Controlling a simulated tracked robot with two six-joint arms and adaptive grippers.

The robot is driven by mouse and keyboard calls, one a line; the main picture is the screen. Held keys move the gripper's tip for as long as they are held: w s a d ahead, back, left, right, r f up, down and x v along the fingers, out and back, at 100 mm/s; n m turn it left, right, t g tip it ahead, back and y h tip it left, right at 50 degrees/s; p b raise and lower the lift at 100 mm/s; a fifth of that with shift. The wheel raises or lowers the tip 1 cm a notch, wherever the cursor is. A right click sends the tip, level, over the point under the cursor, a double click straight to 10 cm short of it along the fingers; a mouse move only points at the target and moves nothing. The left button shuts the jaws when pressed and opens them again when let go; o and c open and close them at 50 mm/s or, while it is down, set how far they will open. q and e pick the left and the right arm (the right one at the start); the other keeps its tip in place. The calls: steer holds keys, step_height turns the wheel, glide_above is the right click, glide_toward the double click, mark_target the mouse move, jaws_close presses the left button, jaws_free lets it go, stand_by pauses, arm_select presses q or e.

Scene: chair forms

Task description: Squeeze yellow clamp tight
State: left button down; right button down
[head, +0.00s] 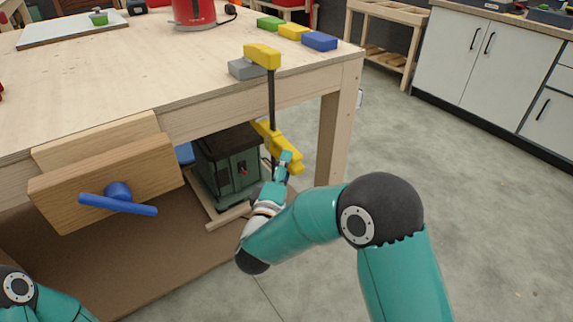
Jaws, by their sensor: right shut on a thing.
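The yellow clamp (271,95) is at the right front edge of the wooden workbench (140,85). Its yellow upper jaw (262,56) is above the bench top beside a grey block (246,69). Its dark bar runs down past the edge, and its yellow lower part (276,146) is below the top. My right gripper (288,160) is at this lower part and is shut on it; the fingertips are small and partly hidden. The clamp's contact with the underside of the top is hard to see. My left arm shows at the bottom left, but its gripper is out of view.
A wooden vise (105,180) with a blue handle (118,205) juts from the bench front. A green machine (230,165) stands under the bench. Green, yellow and blue blocks (294,32) lie on top near a red container (193,13). The floor at right is clear.

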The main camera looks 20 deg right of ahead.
steer(key=shift+s+a, duration=0.1)
steer(key=shift+s, duration=0.05)
steer(key=shift+c, duration=2.3)
jaws_free()
steer(key=shift+r+p, duration=0.55)
steer(key=shift+r, duration=0.05)
steer(key=shift+w+d+f, duration=0.15)
steer(key=shift+w+d, duration=0.35)
steer(key=shift+w, duration=0.25)
